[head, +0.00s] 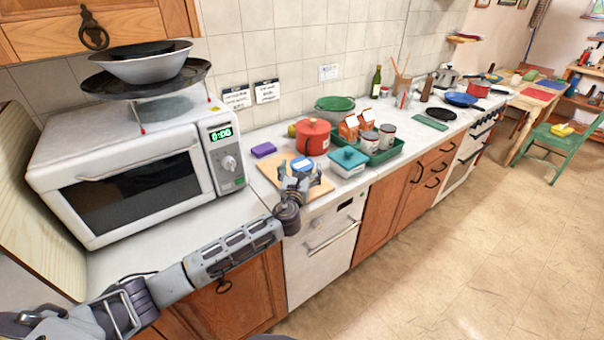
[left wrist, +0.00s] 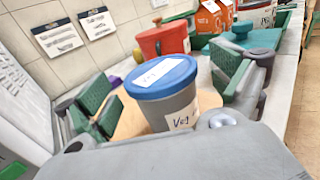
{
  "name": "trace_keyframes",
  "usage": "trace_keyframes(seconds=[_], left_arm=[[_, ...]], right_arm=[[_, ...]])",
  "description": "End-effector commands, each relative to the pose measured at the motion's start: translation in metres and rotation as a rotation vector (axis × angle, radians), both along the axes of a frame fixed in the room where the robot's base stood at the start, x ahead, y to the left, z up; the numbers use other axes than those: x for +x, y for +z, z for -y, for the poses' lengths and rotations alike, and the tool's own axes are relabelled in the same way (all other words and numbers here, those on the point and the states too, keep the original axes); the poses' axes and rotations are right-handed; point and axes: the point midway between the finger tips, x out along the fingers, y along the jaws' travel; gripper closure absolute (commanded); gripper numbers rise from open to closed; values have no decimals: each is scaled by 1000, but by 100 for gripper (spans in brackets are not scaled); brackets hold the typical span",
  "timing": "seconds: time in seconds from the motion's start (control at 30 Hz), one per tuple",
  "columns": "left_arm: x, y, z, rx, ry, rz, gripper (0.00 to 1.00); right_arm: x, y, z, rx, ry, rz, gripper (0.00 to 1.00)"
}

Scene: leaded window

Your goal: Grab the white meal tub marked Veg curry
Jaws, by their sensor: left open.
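The meal tub (left wrist: 165,105) stands upright in the left wrist view, with a blue lid, a pale body that looks grey in shadow, and a label reading "Veg"; the rest of the label is hidden. In the head view its blue lid (head: 302,164) shows above a wooden board, its body largely hidden by my gripper. My left gripper (head: 296,178) is open at the tub. In the left wrist view its green-padded fingers (left wrist: 163,84) are spread to either side of the tub, with visible gaps. My right gripper is not in view.
The wooden board (head: 318,190) lies on the counter. A red pot (head: 313,137) stands behind, a teal-lidded container (head: 348,160) to the right, and a purple block (head: 263,150) to the left. A green tray (head: 385,158) holds cartons and jars. The microwave (head: 140,165) stands at left.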

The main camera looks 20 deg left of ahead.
Motion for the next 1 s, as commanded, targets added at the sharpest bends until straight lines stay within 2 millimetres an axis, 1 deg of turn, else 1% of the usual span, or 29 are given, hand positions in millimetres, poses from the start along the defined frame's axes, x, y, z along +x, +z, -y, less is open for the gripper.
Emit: trace_keyframes(seconds=[0.1,0.3,0.83,0.87,1.0], left_arm=[[11,0,-2,0,2,0,6],[23,0,-3,0,0,0,6],[24,0,-3,0,0,0,6],[24,0,-3,0,0,0,9],[24,0,-4,0,0,0,27]], right_arm=[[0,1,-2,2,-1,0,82],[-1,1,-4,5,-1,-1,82],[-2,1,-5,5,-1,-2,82],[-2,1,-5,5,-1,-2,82],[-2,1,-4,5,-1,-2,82]])
